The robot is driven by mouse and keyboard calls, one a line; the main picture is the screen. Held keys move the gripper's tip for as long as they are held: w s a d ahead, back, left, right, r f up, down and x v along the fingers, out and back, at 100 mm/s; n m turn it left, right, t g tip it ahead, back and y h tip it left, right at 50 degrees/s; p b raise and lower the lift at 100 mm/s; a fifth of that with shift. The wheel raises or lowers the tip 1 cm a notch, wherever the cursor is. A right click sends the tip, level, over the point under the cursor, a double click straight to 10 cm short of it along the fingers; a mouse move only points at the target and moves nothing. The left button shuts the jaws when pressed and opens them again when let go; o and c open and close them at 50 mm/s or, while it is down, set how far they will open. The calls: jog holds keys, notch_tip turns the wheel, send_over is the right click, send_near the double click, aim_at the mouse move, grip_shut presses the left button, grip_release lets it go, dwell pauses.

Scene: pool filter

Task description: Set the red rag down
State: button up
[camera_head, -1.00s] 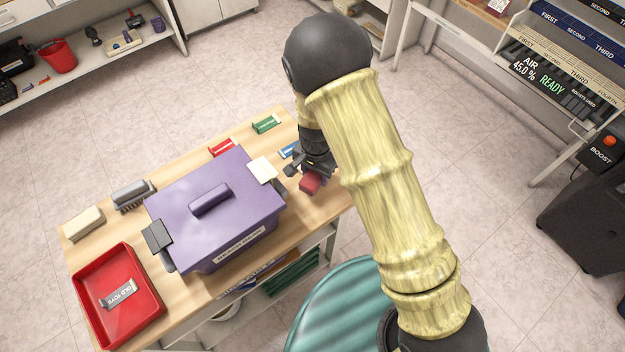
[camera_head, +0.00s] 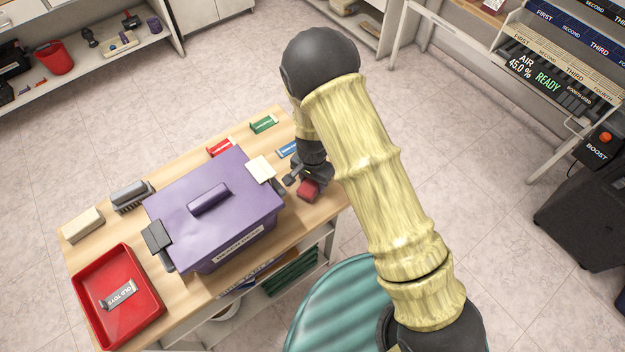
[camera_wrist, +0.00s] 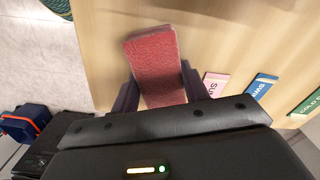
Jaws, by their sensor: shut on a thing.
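The red rag (camera_head: 309,190) is a small folded red block at the right end of the wooden table (camera_head: 252,262). In the wrist view the red rag (camera_wrist: 156,66) sticks out between the two dark fingers of my gripper (camera_wrist: 160,95). My gripper (camera_head: 306,177) is shut on it in the head view, to the right of the purple box. The rag is at or just above the tabletop; I cannot tell whether it touches.
The purple lidded box (camera_head: 212,215) stands mid-table. A red tray (camera_head: 151,325) sits at the front left. A grey brush (camera_head: 131,195), a beige block (camera_head: 83,224), and red, green and blue (camera_head: 288,149) labelled pieces lie along the back. Bare wood surrounds the rag.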

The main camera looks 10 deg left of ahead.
jog(key=o, duration=0.9)
jog(key=shift+f, duration=0.1)
notch_tip(320, 180, up, 12)
jog(key=shift+r+b, duration=0.15)
jog(key=shift+b, duration=0.25)
jog(key=s+d+r+n+t, duration=0.1)
jog(key=d+r, duration=0.3)
jog(key=d, duration=0.4)
jog(key=s+d+r+n, duration=0.1)
jog(key=s+d+r, duration=0.3)
jog(key=d, duration=0.5)
jog(key=s+d+r+n+t, duration=0.1)
jog(key=d+r, duration=0.3)
jog(key=d, duration=0.5)
jog(key=shift+s+d+r+n+t, duration=0.1)
jog(key=shift+s+r+n+t, duration=0.25)
jog(key=shift+s, duration=0.45)
